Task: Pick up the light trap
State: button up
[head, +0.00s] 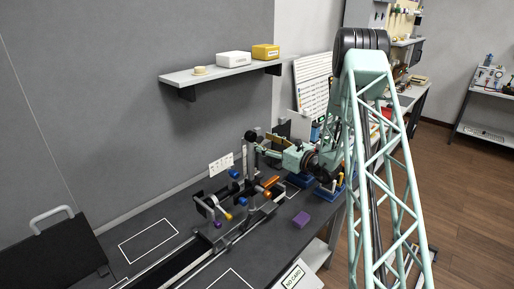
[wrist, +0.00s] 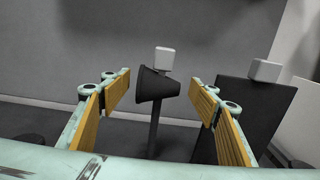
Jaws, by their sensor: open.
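The light trap appears to be the black cone (wrist: 152,86) on a dark post, with a pale square block behind its top. In the head view, my gripper (head: 264,143) is beside a dark round head (head: 251,136) on a post at the back of the bench, likely the same thing. Whether the fingertips reach around it cannot be told.
A dark upright panel (wrist: 242,118) stands right of the cone, close to the right finger. A wall shelf (head: 222,73) hangs above left.

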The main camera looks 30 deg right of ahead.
aim_at(257, 128)
jog(key=shift+x, duration=1.75)
jog(key=shift+c, duration=0.6)
jog(key=c, duration=1)
jog(key=shift+r, duration=0.15)
jog(key=shift+r+p, duration=0.55)
jog(key=shift+r, duration=4.3)
